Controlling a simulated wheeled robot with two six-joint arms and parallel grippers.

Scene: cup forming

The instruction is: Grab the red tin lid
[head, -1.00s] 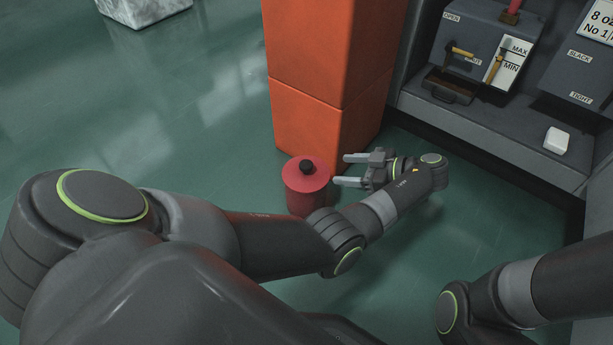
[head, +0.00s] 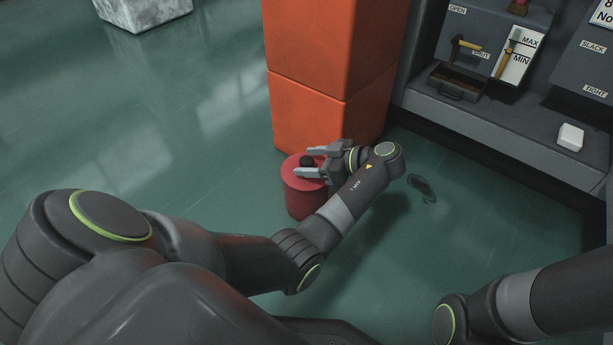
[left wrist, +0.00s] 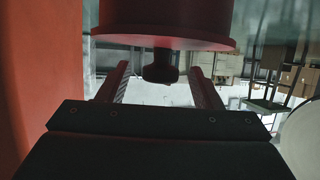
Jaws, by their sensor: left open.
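The red tin (head: 304,200) stands on the green floor by the orange pillar. Its red lid (head: 291,168) is on top, with a round black knob (head: 306,160). My left gripper (head: 304,161) is open, its two fingers at the height of the knob, one on either side of it. In the left wrist view the lid (left wrist: 205,43) appears upside down, and its dark knob (left wrist: 160,68) hangs between the two open fingers (left wrist: 160,85), with gaps on both sides. My right arm shows at the lower right, but its gripper is out of view.
The orange pillar (head: 316,110) rises close behind the tin. A grey machine with a ledge (head: 500,125) stands at the right, with a white block (head: 570,136) on it. A dark flat object (head: 421,186) lies on the floor.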

